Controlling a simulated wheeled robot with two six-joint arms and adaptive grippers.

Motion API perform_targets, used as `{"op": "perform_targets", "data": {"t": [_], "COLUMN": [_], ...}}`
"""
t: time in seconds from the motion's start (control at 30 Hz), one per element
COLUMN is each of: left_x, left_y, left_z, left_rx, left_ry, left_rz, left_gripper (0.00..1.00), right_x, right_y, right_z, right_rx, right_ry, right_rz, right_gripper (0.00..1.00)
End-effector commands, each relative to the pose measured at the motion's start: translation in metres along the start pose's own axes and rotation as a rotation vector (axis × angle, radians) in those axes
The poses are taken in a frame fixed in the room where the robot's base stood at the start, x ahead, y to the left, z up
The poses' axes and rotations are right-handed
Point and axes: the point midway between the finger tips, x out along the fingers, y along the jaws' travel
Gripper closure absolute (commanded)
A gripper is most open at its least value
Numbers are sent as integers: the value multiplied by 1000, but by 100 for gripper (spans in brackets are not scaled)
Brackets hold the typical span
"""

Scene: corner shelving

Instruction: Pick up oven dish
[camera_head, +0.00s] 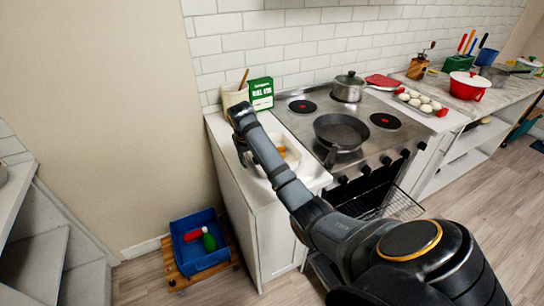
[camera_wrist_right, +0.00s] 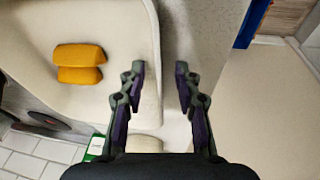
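The oven dish is a white dish (camera_head: 296,148) on the counter left of the stove, with orange-yellow pieces (camera_head: 282,151) in it. In the right wrist view the dish (camera_wrist_right: 115,30) fills the upper left, with the orange-yellow pieces (camera_wrist_right: 79,63) inside. My right gripper (camera_head: 243,156) is at the dish's left side in the head view, and my arm hides part of the dish. In the wrist view the right gripper (camera_wrist_right: 159,80) is open, its fingers apart on either side of the dish's edge. Whether they touch it is unclear. My left gripper is not in view.
A utensil crock (camera_head: 233,96) and a green box (camera_head: 260,93) stand behind the dish. The stove holds a black pan (camera_head: 341,131) and a steel pot (camera_head: 348,87). A blue bin (camera_head: 200,242) is on the floor. The oven door area has a rack (camera_head: 398,204) pulled out.

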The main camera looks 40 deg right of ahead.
Motion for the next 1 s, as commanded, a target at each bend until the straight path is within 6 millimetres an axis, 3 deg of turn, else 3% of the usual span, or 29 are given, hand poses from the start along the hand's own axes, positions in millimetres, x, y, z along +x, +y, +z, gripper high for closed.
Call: {"op": "perform_targets", "data": {"t": [0.23, 0.47, 1.0], "left_x": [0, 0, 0], "left_y": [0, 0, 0], "left_z": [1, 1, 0], "left_rx": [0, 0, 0], "left_ry": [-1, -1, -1], "left_rz": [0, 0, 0], "left_gripper": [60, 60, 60], "right_x": [0, 0, -2], "right_y": [0, 0, 0], "right_z": [0, 0, -1], "right_rx": [0, 0, 1], "right_ry": [0, 0, 4], "right_rz": [0, 0, -1], "right_gripper": [68, 99, 100]}}
